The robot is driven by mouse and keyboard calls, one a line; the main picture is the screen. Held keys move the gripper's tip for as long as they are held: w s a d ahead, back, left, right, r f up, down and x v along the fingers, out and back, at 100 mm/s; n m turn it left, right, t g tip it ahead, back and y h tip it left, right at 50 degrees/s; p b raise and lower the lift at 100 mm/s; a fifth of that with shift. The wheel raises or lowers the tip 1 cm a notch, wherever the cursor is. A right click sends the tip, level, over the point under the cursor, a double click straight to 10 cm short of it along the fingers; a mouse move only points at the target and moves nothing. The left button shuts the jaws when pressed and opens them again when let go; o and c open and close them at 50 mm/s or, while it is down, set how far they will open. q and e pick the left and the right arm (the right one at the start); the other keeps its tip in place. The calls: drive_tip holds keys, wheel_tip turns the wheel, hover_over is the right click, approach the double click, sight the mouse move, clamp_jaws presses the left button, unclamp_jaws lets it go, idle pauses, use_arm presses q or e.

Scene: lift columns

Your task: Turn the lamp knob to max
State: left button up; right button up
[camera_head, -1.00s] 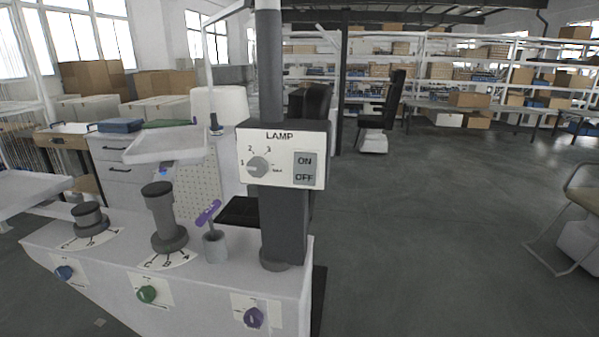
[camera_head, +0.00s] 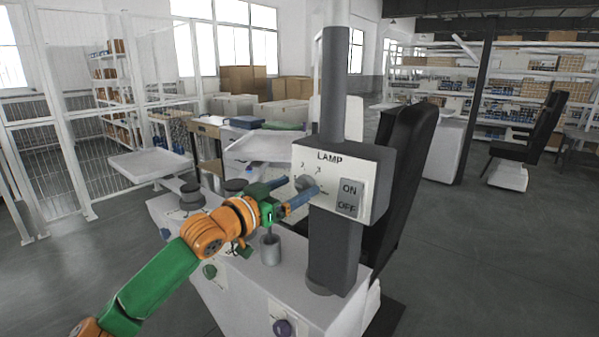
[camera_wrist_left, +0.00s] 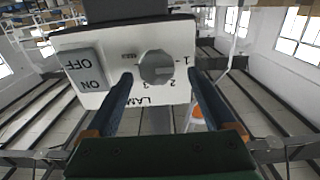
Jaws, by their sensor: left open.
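The lamp box (camera_head: 372,166) is a white-faced panel marked LAMP on a dark post. Its round grey knob (camera_head: 306,182) sits left of the ON/OFF switch (camera_head: 348,197). The knob (camera_wrist_left: 156,67) also shows in the left wrist view, upside down, with marks 1, 2 and 3 around it. Its exact setting is hard to tell. My left gripper (camera_head: 303,185) is open at the panel. In the wrist view its blue fingers (camera_wrist_left: 161,77) lie on either side of the knob with gaps; touching is not visible. My right gripper is not in view.
A black chair (camera_head: 402,170) stands close behind the lamp box. Open floor lies at the right.

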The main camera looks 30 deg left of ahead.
use_arm(q)
drive_tip(key=shift+w+d+r, duration=0.15)
drive_tip(key=shift+w+d, duration=0.15)
drive_tip(key=shift+w, duration=0.25)
drive_tip(key=shift+w+d+f, duration=0.1)
drive_tip(key=shift+w+f, duration=0.1)
drive_tip(key=shift+s+a, duration=0.15)
drive_tip(key=shift+a, duration=0.05)
drive_tip(key=shift+c, duration=0.4)
drive_tip(key=c, duration=1.3)
drive_tip(key=shift+o, duration=0.2)
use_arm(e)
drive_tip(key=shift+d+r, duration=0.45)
